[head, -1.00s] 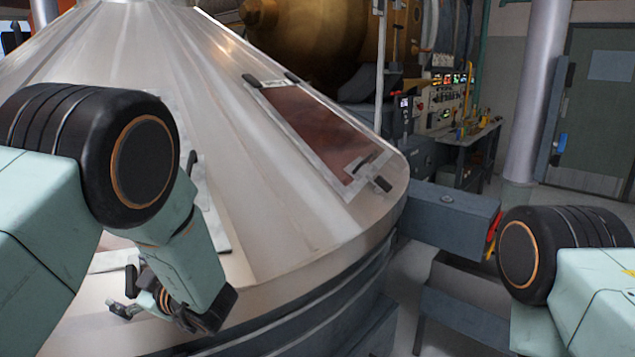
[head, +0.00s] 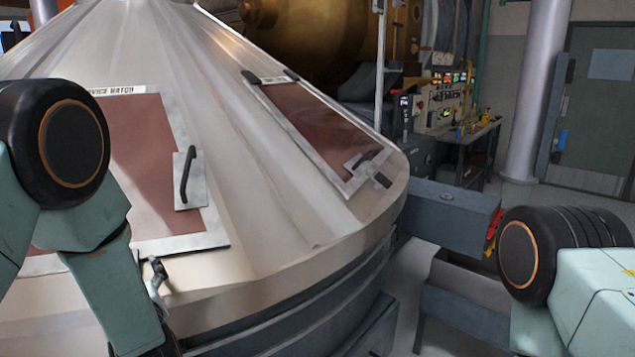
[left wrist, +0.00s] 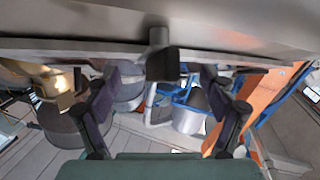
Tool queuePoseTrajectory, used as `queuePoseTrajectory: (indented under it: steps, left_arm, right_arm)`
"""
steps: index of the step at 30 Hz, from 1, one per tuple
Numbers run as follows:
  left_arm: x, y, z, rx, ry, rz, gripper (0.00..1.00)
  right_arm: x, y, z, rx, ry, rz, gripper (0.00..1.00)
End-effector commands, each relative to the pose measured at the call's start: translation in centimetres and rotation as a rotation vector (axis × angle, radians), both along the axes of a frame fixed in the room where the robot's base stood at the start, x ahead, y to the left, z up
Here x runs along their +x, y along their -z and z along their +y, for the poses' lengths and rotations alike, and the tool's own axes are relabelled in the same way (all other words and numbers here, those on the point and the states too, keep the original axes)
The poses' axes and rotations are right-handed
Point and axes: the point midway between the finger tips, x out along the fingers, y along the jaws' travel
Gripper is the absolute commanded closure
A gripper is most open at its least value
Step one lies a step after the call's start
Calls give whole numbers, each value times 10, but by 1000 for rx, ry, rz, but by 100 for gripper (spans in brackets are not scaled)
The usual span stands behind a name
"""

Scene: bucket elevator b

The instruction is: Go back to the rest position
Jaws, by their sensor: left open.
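My left arm comes in from the left in the head view and reaches down past the front rim of the large metal cone (head: 240,170). Its gripper is hidden or below the frame there. The underside of a grey metal rim (left wrist: 160,20) crosses the top of that view. My right arm shows at the right edge of the head view, but its gripper is out of frame.
A red-brown service hatch (head: 145,150) with a handle (head: 188,175) and a small latch (head: 157,280) lies on the cone near my left arm. A second hatch (head: 315,130) is farther right. A grey beam (head: 445,215) stands between the cone and my right arm.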

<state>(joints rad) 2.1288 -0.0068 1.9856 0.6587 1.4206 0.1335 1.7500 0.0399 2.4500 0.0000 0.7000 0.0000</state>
Motion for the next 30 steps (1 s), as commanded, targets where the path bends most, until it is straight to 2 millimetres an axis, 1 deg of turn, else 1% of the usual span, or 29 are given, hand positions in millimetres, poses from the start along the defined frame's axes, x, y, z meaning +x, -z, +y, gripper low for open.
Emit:
queuePoseTrajectory:
  steps: [18, 30]
  left_arm:
    - [-2, -1, 4, 160, 236, 58, 17]
    - [-1, 0, 3, 203, 298, 71, 17]
  right_arm:
    - [0, -21, 0, 0, 0, 0, 100]
    - [0, -26, 0, 0, 0, 0, 100]
